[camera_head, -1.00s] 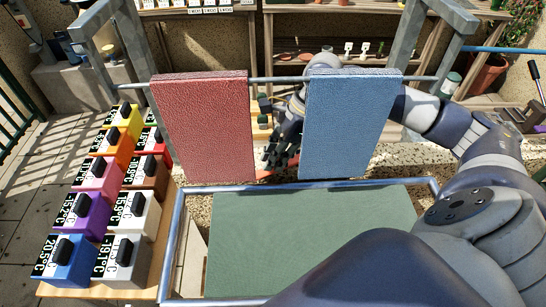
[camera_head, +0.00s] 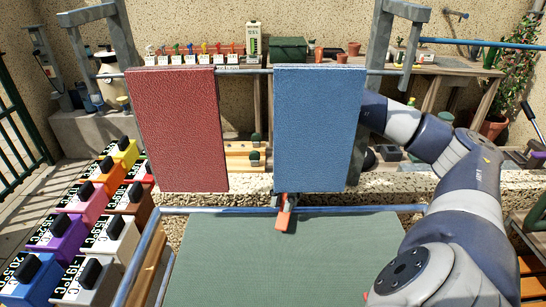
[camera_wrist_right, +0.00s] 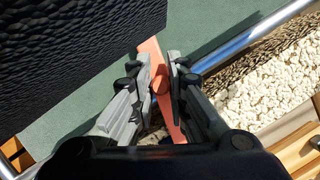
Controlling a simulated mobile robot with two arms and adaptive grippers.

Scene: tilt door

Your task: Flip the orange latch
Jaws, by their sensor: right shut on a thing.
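The orange latch (camera_head: 286,214) shows just below the blue panel, at the back rail of the green board (camera_head: 290,255). Its upper part is hidden behind the blue panel. In the right wrist view the latch (camera_wrist_right: 156,62) is a long flat orange bar between the two grey fingers of my right gripper (camera_wrist_right: 160,78). The fingers are shut on it. In the head view my right gripper is mostly hidden behind the blue panel, with a dark bit of it (camera_head: 280,199) showing at the latch. My left gripper is not in view.
A red panel (camera_head: 178,130) and a blue panel (camera_head: 318,125) hang from a horizontal bar, with a gap between them. Coloured boxes with black knobs (camera_head: 105,235) stand at the left. Shelves with pots and a green box (camera_head: 288,50) are behind.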

